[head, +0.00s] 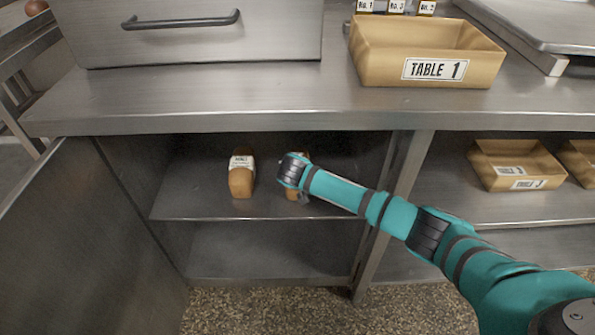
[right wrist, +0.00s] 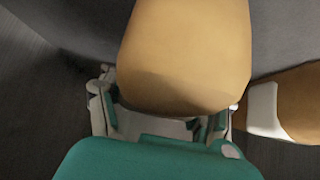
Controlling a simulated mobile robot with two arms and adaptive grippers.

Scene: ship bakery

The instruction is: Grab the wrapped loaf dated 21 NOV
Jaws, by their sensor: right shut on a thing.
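My right arm reaches into the upper shelf of the cabinet below the counter. My right gripper (right wrist: 165,118) is shut on a brown loaf (right wrist: 185,50), with one finger on each side of it. In the head view this loaf (head: 291,193) is mostly hidden behind my wrist, and no label on it can be read. A second loaf (head: 241,182) with a white paper wrap (head: 241,162) stands apart to the left on the same shelf. Its print is too small to read. It also shows at the right of the right wrist view (right wrist: 300,100). My left gripper is not in view.
The shelf (head: 205,208) has bare room around the loaves, under the counter edge (head: 230,122). An upright divider (head: 405,185) stands at its right. A "TABLE 1" tray (head: 378,68) sits on the counter. Another labelled tray (head: 500,160) is on the right shelf.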

